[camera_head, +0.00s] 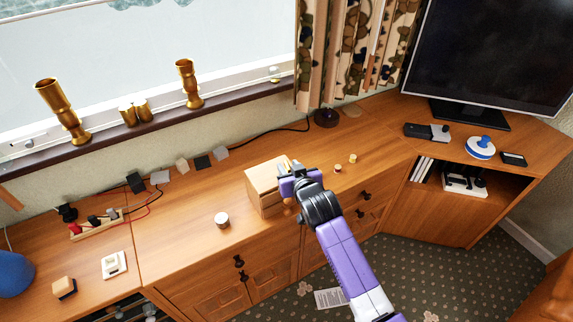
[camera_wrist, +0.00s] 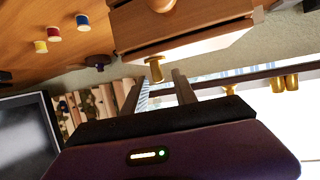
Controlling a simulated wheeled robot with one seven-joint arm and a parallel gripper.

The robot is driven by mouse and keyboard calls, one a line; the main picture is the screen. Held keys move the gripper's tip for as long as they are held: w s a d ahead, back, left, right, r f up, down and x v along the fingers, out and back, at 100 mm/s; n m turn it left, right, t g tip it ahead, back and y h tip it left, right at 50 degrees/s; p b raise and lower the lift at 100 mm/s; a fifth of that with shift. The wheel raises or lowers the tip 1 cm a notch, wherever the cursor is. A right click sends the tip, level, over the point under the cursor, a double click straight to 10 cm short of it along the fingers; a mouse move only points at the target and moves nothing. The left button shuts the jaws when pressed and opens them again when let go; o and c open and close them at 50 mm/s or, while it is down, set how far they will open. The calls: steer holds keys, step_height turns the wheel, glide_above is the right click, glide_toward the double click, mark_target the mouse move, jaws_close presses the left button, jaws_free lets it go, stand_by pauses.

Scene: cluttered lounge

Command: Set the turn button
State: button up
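Nothing is labelled as the turn button, so I cannot tell for certain which part it is. A small wooden box (camera_head: 262,190) stands on the cabinet top, and my gripper (camera_head: 289,186) is at its right side. In the wrist view the box (camera_wrist: 205,42) fills the top, with a brass-coloured knob (camera_wrist: 155,70) on its face. My gripper (camera_wrist: 156,80) is open there, its two dark fingers apart. The knob shows between and just beyond the fingertips. Whether a finger touches it is unclear. My arm hides part of the box in the head view.
A white round piece (camera_head: 222,219), a white square switch (camera_head: 114,265) and a blue-and-white round device (camera_head: 480,147) lie on the tops. Brass vases (camera_head: 186,83) line the sill. A television (camera_head: 497,52) stands far right.

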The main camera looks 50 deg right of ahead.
steer(key=shift+x, duration=0.95)
jaws_close()
